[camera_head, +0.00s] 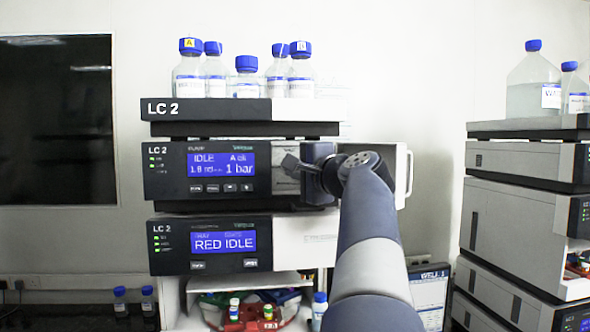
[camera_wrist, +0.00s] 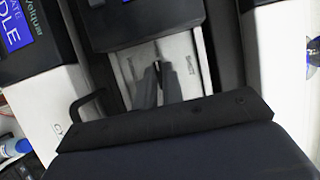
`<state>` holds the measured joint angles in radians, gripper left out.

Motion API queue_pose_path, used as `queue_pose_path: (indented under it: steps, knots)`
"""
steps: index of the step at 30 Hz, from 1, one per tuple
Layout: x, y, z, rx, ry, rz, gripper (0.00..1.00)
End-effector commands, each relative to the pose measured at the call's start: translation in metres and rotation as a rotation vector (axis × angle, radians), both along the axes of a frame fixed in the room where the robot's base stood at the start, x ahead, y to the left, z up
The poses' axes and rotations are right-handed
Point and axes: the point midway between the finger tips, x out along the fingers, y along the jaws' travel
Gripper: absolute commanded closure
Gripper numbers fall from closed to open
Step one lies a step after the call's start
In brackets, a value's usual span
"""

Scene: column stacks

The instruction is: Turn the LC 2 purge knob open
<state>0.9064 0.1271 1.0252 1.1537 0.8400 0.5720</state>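The LC 2 pump module (camera_head: 207,171) shows IDLE and 1 bar on its blue screen in the head view. My gripper (camera_head: 290,165) is at the recess right of that screen, and my wrist covers much of the recess. In the wrist view my gripper's two grey fingers (camera_wrist: 157,72) lie close together in front of a pale panel (camera_wrist: 124,68). A small dark spot shows at their tips; I cannot tell whether it is the purge knob or a gap. The knob is not clearly visible in either view. Whether the fingers hold anything is unclear.
A second LC 2 module (camera_head: 210,245) reading RED IDLE sits below. Several blue-capped bottles stand on the top tray (camera_head: 206,109). A pale panel with a handle (camera_head: 408,174) is right of my wrist. Another stack (camera_head: 515,200) stands farther right, with a gap between.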

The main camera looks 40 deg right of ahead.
Motion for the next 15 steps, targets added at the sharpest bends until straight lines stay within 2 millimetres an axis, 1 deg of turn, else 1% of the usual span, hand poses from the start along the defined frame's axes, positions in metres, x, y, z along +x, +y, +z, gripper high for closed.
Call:
queue_pose_path:
  steps: [1, 6, 8, 15]
  knots:
    - [0.0002, -0.0004, -0.0008, 0.001, 0.001, 0.000, 0.88]
    - [0.0002, -0.0001, -0.0003, 0.001, 0.000, 0.000, 0.74]
    - [0.0002, 0.0000, -0.0002, 0.001, 0.000, 0.000, 0.70]
    - [-0.0011, 0.0001, -0.0001, 0.000, -0.001, 0.000, 0.70]
